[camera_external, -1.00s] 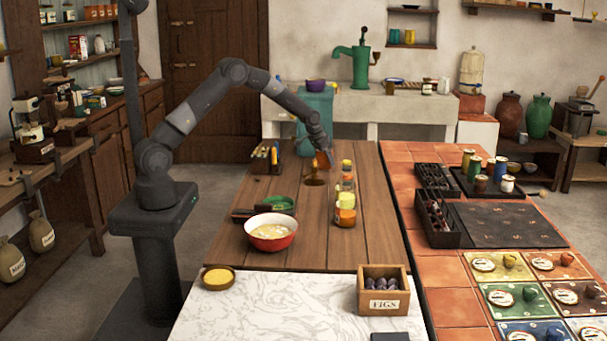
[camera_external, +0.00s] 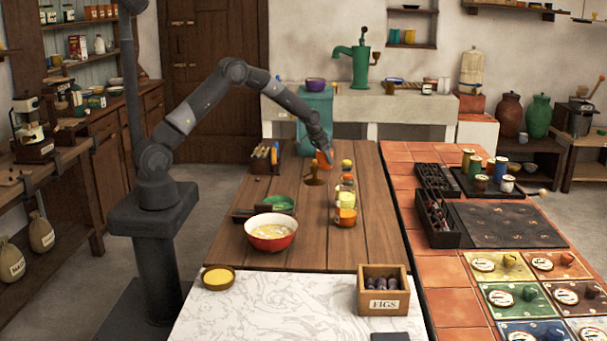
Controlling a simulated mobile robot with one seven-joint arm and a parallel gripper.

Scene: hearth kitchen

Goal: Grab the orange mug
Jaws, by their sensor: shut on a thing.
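An orange mug (camera_external: 323,161) is at the far end of the wooden table (camera_external: 300,240). My gripper (camera_external: 325,153) is at the mug from above and is shut on it. The fingers are small and partly merge with the mug, so the exact grip on rim, wall or handle cannot be told. Whether the mug touches the table is also unclear.
A small brown item (camera_external: 314,176) stands just in front of the mug. A row of small yellow and orange things, including an orange jar (camera_external: 346,217), lies to the right. A dark caddy (camera_external: 265,160) stands left. A red bowl (camera_external: 271,235) is nearer the camera.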

